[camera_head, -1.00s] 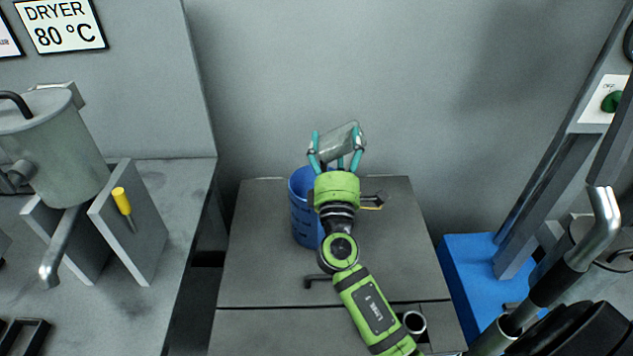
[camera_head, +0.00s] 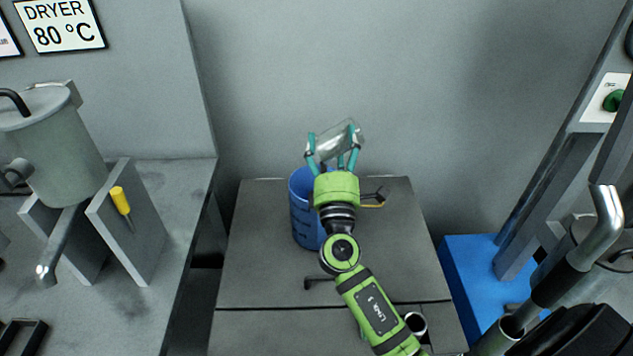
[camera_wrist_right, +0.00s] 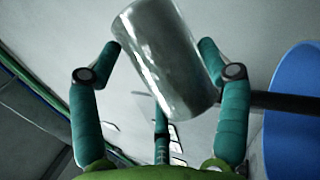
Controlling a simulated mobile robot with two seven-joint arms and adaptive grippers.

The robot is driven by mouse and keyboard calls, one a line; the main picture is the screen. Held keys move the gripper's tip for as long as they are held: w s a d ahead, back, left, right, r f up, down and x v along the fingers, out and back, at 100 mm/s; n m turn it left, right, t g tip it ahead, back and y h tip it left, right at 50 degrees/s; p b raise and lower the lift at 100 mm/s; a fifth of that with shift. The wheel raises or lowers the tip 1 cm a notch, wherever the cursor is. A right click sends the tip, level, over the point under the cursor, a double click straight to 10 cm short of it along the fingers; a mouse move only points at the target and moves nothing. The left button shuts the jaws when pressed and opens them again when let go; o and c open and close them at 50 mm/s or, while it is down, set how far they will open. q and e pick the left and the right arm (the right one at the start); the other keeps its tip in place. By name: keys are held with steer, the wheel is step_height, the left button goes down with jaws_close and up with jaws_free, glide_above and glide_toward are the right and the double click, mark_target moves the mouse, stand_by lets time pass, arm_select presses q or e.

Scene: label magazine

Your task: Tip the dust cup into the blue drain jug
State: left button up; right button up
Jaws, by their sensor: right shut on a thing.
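The dust cup (camera_head: 337,143) is a clear, greyish cylinder. My right gripper (camera_head: 335,152) has its teal fingers shut on it and holds it above the table, tilted, near the top of the jug. The cup also shows in the right wrist view (camera_wrist_right: 168,62), leaning between the fingers (camera_wrist_right: 160,80); its contents cannot be made out. The blue drain jug (camera_head: 304,215) stands upright on the grey table, partly hidden behind my right gripper and wrist. The jug's blue curve (camera_wrist_right: 295,120) shows at the right of the wrist view. My left gripper is not in view.
The grey table (camera_head: 265,268) has free room around the jug. On the left bench are a grey lidded vessel (camera_head: 60,150) with a spout and a yellow-handled tool (camera_head: 121,201). A blue base (camera_head: 472,270) with a slanted grey frame stands at the right.

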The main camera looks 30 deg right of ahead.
steer(key=shift+w+a+r+n+t+y+b, duration=0.15)
steer(key=shift+n+t+y, duration=0.1)
steer(key=shift+n, duration=0.3)
steer(key=shift+s+a+f+n+t+y+b, duration=0.15)
steer(key=shift+n+y, duration=0.1)
steer(key=shift+n, duration=0.3)
steer(key=shift+w+a+r+n+t+y+p, duration=0.1)
steer(key=shift+a+r+n+t+y+p, duration=0.15)
steer(key=shift+r+n, duration=0.3)
steer(key=shift+w+a+r+n+t+y+p, duration=0.1)
steer(key=shift+r+n+t+y+p, duration=0.2)
steer(key=shift+n, duration=0.45)
steer(key=shift+a+n+t+y, duration=0.3)
steer(key=shift+n+y, duration=0.35)
steer(key=shift+n, duration=0.25)
stand_by(1.0)
